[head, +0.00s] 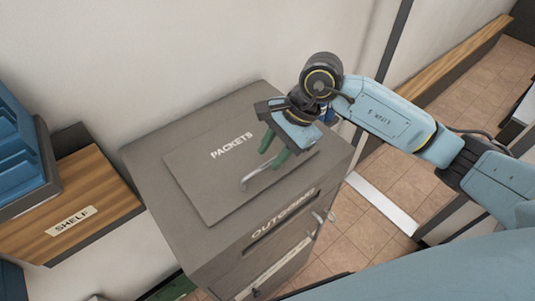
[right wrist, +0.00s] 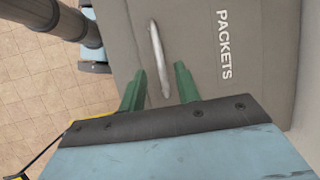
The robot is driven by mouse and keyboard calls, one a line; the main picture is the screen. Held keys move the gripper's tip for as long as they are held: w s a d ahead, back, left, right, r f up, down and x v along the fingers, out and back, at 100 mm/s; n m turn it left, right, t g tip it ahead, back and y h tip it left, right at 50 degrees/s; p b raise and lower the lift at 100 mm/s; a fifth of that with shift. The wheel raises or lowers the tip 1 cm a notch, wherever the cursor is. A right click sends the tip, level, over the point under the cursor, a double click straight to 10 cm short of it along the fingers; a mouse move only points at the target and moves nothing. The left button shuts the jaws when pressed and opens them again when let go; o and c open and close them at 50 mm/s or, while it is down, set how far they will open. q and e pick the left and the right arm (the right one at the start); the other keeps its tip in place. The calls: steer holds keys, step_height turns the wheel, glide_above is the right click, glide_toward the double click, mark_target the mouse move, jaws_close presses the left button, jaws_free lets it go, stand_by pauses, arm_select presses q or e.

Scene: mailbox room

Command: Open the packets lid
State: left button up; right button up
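The packets lid (head: 205,175) is a grey panel lettered PACKETS, lying flat and closed on top of a grey cabinet (head: 150,155). Its metal bar handle (head: 262,174) is near the lid's front edge. My right gripper (head: 272,152), with green fingers, is over the lid by the handle. In the right wrist view the fingers are apart, and the handle (right wrist: 157,50) shows between them, with a gap on each side. I cannot tell how far above the lid the fingertips are. My left gripper is not in view.
The cabinet front has an OUTGOING slot (head: 283,222) and small handles. A wooden shelf (head: 85,205) with a blue tray (head: 20,150) stands at the left. A wall is behind the cabinet. Tiled floor (head: 375,235) is open at the right.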

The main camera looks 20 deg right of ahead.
steer(key=shift+x, duration=1.4)
steer(key=shift+c, duration=0.3)
jaws_close()
